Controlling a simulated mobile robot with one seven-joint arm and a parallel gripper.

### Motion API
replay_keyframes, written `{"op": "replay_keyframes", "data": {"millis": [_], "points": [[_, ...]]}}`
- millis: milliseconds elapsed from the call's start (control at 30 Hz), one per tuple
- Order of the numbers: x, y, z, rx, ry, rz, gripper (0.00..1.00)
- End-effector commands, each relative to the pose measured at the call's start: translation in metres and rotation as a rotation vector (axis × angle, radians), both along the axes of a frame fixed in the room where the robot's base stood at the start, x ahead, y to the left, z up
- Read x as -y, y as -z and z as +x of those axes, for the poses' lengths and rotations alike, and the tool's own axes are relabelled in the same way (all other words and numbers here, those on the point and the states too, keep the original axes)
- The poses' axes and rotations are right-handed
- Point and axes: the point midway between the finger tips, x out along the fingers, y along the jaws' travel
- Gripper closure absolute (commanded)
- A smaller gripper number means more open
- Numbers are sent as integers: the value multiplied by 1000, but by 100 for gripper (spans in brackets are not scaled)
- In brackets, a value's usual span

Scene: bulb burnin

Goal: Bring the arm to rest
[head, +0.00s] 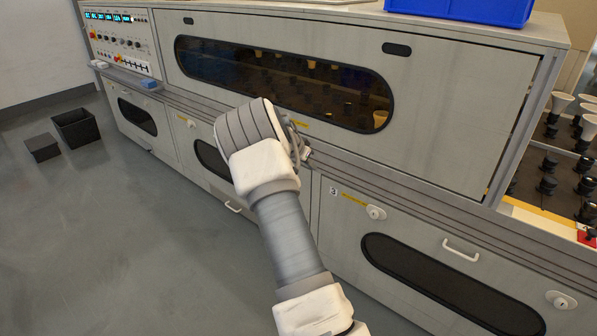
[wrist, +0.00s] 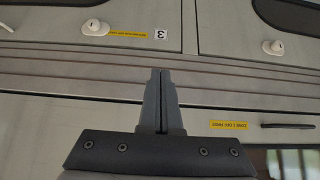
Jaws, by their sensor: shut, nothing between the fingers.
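My arm reaches up from the bottom of the head view, bent at the wrist, in front of a long grey cabinet (head: 440,130). My gripper is mostly hidden behind the wrist in the head view. In the wrist view my gripper (wrist: 161,72) shows its two grey fingers pressed together, with nothing between them. The fingers point at the ledge (wrist: 90,65) of the cabinet. I cannot tell how far they are from it.
A blue crate (head: 470,10) stands on the cabinet top. A control panel (head: 122,42) is at the far left. An open black bin (head: 76,128) stands on the floor. Bulbs (head: 562,102) and sockets fill an open bay at right.

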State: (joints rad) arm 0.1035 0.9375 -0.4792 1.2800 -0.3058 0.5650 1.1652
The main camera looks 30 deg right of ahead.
Motion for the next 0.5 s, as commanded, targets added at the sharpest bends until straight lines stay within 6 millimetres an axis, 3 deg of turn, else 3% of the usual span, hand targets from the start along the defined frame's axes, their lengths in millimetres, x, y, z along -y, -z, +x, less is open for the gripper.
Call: {"op": "replay_keyframes", "data": {"millis": [200,500], "points": [[-35,-1,-11,0,-2,0,100],[-51,-1,-16,2,0,-1,100]]}}
